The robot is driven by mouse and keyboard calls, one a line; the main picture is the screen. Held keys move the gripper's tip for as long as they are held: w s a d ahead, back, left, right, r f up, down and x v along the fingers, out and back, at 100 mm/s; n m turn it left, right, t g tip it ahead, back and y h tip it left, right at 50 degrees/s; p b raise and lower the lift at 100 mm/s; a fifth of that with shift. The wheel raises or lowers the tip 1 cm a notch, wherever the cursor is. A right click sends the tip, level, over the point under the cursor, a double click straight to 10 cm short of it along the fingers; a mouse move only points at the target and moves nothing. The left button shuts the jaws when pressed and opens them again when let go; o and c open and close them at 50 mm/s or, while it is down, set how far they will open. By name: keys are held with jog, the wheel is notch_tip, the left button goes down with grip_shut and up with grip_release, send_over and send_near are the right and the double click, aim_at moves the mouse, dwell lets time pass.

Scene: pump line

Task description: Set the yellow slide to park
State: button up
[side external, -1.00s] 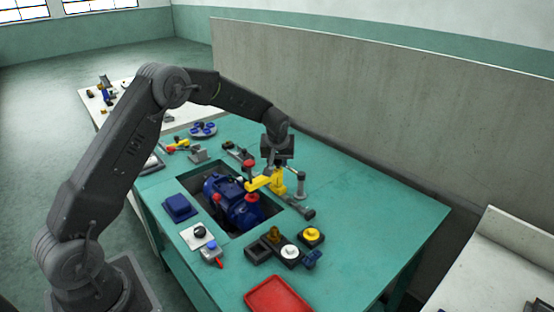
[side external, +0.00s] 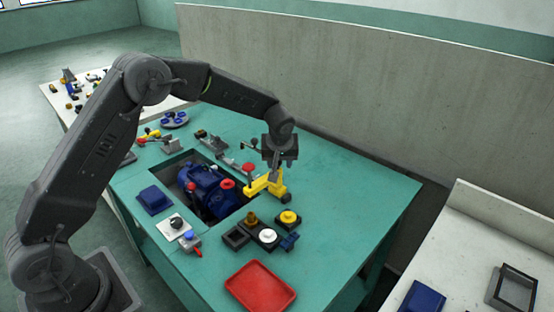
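The yellow slide (side external: 265,186) sits on a dark rail that runs beside the pump opening. It is close to the rail's near right end (side external: 285,197). My gripper (side external: 275,168) points down directly over the slide, with its fingertips at the slide's upright part. The fingers are dark and small here, so whether they are closed on it cannot be told. My gripper hides part of the rail behind it. Any park mark is too small to make out.
A blue pump with red caps (side external: 207,190) sits in the table opening left of the slide. A yellow button on a dark block (side external: 288,217) and a white round part (side external: 268,236) stand nearer. A red tray (side external: 260,287) lies in front. The table's right side is clear.

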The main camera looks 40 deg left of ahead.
jog(key=shift+o, duration=1)
jog(key=shift+a, duration=0.1)
jog(key=v, duration=1.4)
jog(key=s+r+m+t+h, duration=0.15)
jog(key=s+r, duration=0.25)
jog(key=s, duration=0.4)
jog(key=s+r+m, duration=0.3)
jog(key=s+r, duration=0.2)
jog(key=s, duration=0.4)
jog(key=s+d+f+m+h, duration=0.1)
jog(key=s+d+f+m, duration=0.1)
jog(key=s, duration=1.3)
jog(key=shift+d+f+m+t, duration=0.15)
jog(key=shift+f+m+t, duration=0.45)
jog(key=shift+m, duration=0.65)
